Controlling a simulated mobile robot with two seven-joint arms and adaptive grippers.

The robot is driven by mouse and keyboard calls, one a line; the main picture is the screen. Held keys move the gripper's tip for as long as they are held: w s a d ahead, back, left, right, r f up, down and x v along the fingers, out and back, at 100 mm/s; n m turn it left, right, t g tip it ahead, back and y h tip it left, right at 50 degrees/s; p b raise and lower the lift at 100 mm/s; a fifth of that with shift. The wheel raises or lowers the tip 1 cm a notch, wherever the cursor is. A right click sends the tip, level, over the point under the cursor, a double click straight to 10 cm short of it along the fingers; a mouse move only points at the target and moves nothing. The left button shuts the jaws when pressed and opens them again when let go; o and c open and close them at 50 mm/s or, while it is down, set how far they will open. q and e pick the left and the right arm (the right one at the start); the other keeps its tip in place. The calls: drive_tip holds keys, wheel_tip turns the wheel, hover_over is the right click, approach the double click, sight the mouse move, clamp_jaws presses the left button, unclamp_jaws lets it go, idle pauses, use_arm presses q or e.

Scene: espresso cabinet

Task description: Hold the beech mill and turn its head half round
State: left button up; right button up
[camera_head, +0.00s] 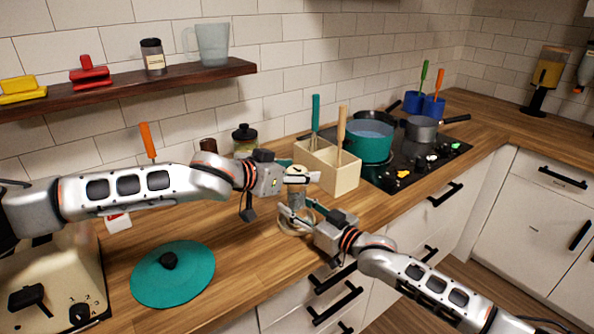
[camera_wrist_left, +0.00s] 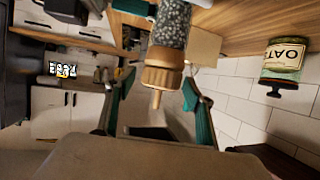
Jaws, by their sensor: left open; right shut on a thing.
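The beech mill (camera_head: 297,199) stands upright on the counter near its front edge, with a pale wooden head and a clear body. In the left wrist view its head (camera_wrist_left: 160,72) and small top knob show below the peppercorn-filled body (camera_wrist_left: 171,24), as that picture is upside down. My left gripper (camera_head: 297,176) is open at the head, and its teal-padded fingers (camera_wrist_left: 157,105) lie on either side of the head and knob, with gaps visible. My right gripper (camera_head: 298,214) is shut on the mill's lower body, which its fingers partly hide.
A wooden utensil box (camera_head: 347,180) stands close behind the mill to the right. The hob with a teal pot (camera_head: 368,142) is further right. A teal lid (camera_head: 190,283) lies front left. A labelled jar (camera_wrist_left: 284,60) stands near the wall. A dark shelf (camera_head: 150,87) hangs above.

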use_arm(q)
drive_tip(key=c, duration=1.2)
drive_tip(key=shift+o, duration=0.2)
drive_tip(key=shift+f+m+g, duration=0.15)
drive_tip(key=shift+m+g, duration=0.15)
